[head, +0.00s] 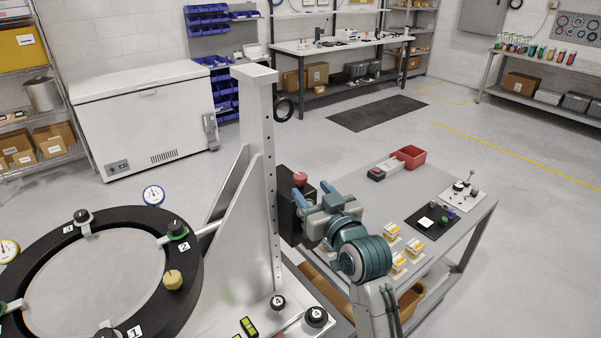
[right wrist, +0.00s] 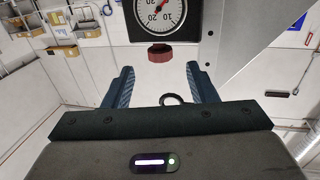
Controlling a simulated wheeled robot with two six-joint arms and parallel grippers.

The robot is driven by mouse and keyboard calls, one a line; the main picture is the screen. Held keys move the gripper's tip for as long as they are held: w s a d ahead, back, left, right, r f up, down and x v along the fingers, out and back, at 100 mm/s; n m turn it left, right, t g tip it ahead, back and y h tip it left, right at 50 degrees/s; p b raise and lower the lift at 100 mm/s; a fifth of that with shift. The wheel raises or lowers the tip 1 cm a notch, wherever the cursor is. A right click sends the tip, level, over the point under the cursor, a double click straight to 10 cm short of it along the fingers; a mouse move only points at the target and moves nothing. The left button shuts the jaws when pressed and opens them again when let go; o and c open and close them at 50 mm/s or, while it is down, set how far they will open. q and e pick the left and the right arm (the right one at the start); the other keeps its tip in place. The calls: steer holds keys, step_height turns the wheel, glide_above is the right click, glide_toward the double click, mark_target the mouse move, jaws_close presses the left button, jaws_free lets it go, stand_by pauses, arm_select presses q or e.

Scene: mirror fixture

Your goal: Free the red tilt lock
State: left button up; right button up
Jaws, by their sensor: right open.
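The red tilt lock is a small red knob (head: 300,178) on a black box (head: 287,212) fixed to the upright metal column. In the right wrist view the red knob (right wrist: 160,52) sits at the edge of the black box, below a white dial (right wrist: 157,14). My right gripper (head: 313,192) is open beside the box in the head view. In the right wrist view its two blue fingers (right wrist: 161,78) are spread, with the knob just beyond their tips and roughly centred between them. I see no contact with the knob. My left gripper is not in view.
The metal column (head: 258,130) stands close left of my right gripper. A black ring fixture (head: 185,262) with clamps and a tan knob (head: 173,280) is at left. A grey cart (head: 395,178) at right carries a red bin (head: 411,155) and small boxes. The floor beyond is open.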

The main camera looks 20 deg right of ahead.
mark_target(304, 182)
steer(key=w, duration=0.2)
steer(key=w+p, duration=0.1)
steer(key=w, duration=0.1)
steer(key=w+a+p, duration=0.1)
steer(key=w, duration=0.2)
steer(key=c, duration=1)
